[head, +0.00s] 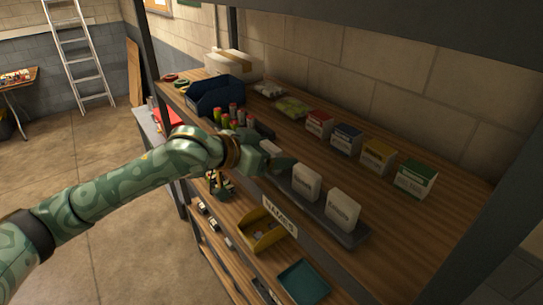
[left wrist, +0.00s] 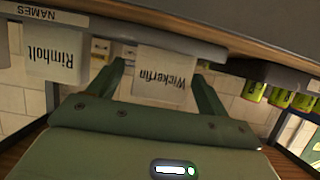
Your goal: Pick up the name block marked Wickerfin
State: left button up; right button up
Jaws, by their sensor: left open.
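The Wickerfin name block (left wrist: 163,78) is a white block with dark lettering, upside down in the left wrist view. It stands between the two fingers of my left gripper (left wrist: 157,72), which is open. I cannot tell whether the fingers touch it. In the head view my left gripper (head: 282,162) is at the left end of the dark names tray (head: 323,222), and a white block (head: 271,147) there, apparently Wickerfin, is partly hidden behind it. The Rimholt block (left wrist: 55,59) stands beside it in the left wrist view. My right gripper is not in view.
Another white name block (head: 342,208) stands at the tray's right end. Behind are small boxes, such as a green one (head: 415,179). Coloured cylinders (head: 228,118) and a dark blue bin (head: 214,95) are left of my gripper. A yellow bin (head: 262,232) is on the shelf below.

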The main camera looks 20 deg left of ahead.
pick_arm(q)
jog(key=c, duration=1.1)
jog(key=shift+o, duration=0.2)
jog(key=shift+r, duration=0.1)
